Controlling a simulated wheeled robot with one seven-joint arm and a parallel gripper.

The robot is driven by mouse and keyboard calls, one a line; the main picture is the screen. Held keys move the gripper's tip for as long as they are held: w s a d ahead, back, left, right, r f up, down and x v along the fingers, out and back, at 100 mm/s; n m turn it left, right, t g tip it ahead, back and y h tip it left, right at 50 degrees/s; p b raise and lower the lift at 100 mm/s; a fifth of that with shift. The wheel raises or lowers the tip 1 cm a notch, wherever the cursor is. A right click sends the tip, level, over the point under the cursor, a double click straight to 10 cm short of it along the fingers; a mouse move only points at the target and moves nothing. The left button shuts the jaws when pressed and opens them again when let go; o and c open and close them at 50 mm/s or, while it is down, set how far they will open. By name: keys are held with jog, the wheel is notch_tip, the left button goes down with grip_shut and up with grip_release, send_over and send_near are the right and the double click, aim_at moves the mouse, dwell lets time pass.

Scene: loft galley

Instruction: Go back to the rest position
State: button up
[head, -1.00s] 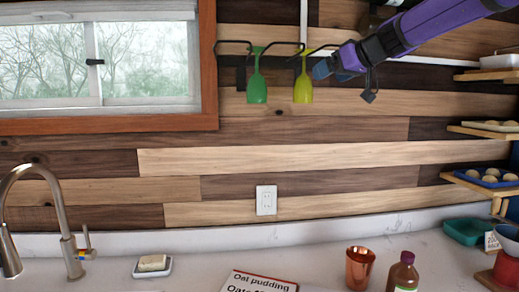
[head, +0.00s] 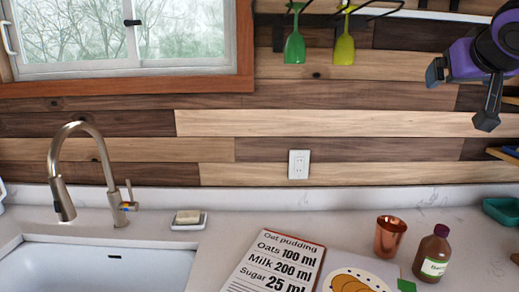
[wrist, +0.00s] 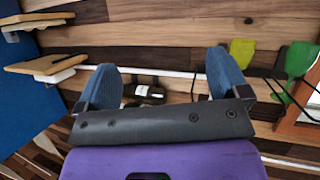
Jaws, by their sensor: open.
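My gripper (wrist: 163,85) is open and empty in the wrist view, with its two blue fingers spread apart in front of the plank wall. In the head view part of my purple arm and gripper (head: 436,72) hangs at the upper right, in front of the wall and clear of the counter. A green glass (head: 295,46) and a yellow-green glass (head: 344,49) hang from a wire rack to its left. They also show at the right of the wrist view.
The counter below holds a copper cup (head: 390,237), a brown bottle (head: 433,255), a recipe book (head: 275,265) and a soap dish (head: 189,226). A faucet (head: 103,170) stands by the sink (head: 90,270) at left. Wooden shelves (wrist: 42,66) are at the wrist view's left.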

jog(key=s+a+f+n+g+y, duration=0.1)
jog(key=s+a+f+g+y, duration=0.1)
jog(key=s+f, duration=0.6)
jog(key=s+a+f+n+g+y, duration=0.1)
jog(key=s+a+f+g, duration=0.2)
jog(key=s+f+g, duration=0.2)
jog(key=s+f, duration=0.3)
jog(key=s, duration=0.1)
jog(key=shift+a+f+y, duration=0.3)
jog(key=shift+a+y, duration=0.05)
jog(key=shift+y, duration=0.05)
dwell(0.6)
